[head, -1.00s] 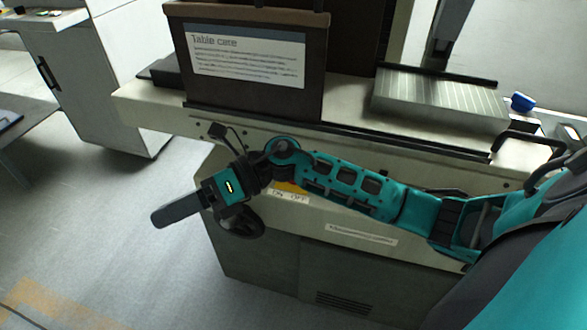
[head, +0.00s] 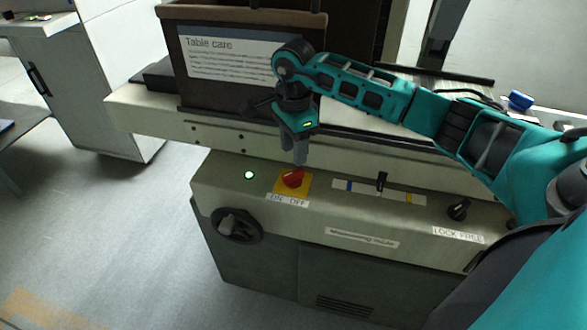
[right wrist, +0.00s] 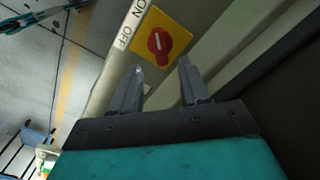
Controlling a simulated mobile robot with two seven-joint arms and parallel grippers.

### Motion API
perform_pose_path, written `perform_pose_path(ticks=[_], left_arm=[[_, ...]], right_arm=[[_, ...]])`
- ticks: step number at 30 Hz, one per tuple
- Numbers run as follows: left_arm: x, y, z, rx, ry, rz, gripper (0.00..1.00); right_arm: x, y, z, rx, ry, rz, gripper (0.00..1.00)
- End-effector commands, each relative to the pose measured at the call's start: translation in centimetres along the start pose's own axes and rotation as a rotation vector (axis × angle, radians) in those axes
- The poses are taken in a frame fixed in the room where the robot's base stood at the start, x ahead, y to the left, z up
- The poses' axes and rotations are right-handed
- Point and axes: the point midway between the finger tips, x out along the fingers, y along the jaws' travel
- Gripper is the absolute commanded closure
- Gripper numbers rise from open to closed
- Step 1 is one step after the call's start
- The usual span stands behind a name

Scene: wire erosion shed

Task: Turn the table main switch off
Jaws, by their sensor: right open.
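The table main switch is a red rotary knob (head: 292,178) on a yellow square plate (head: 305,187), on the sloped front panel of the machine. A white label (head: 287,200) below it reads ON and OFF. The knob also shows in the right wrist view (right wrist: 159,41), just beyond the fingertips. My right gripper (head: 301,163) points down just above and behind the knob in the head view. In the right wrist view the right gripper (right wrist: 161,67) is open, its fingers apart with nothing between them. A green lamp (head: 249,175) left of the switch is lit. My left gripper is not in view.
Right of the switch are a slider (head: 382,182) and a black LOCK/FREE knob (head: 458,209). A black handwheel (head: 238,226) sits at the panel's lower left. The Table care board (head: 230,55) stands behind. Floor at left is clear.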

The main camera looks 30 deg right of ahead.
Motion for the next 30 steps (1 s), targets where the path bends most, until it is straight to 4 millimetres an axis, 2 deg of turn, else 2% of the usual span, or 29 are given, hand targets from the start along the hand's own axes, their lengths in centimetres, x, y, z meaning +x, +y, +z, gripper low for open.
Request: perform_pose_path(ticks=[1,6,12,23,30], left_arm=[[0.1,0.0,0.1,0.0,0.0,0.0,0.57],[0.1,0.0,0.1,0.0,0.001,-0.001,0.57],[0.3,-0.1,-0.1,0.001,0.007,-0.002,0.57],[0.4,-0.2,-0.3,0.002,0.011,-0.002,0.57],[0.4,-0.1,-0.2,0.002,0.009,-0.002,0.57]], right_arm=[[1.2,0.1,0.1,0.0,-0.002,0.005,0.55],[4.3,0.1,0.1,0.001,-0.002,0.003,0.55],[6.3,0.0,0.1,0.001,-0.003,0.0,0.55],[6.7,0.0,0.1,0.0,-0.003,-0.001,0.55],[6.7,0.0,0.1,0.0,-0.003,-0.001,0.78]])
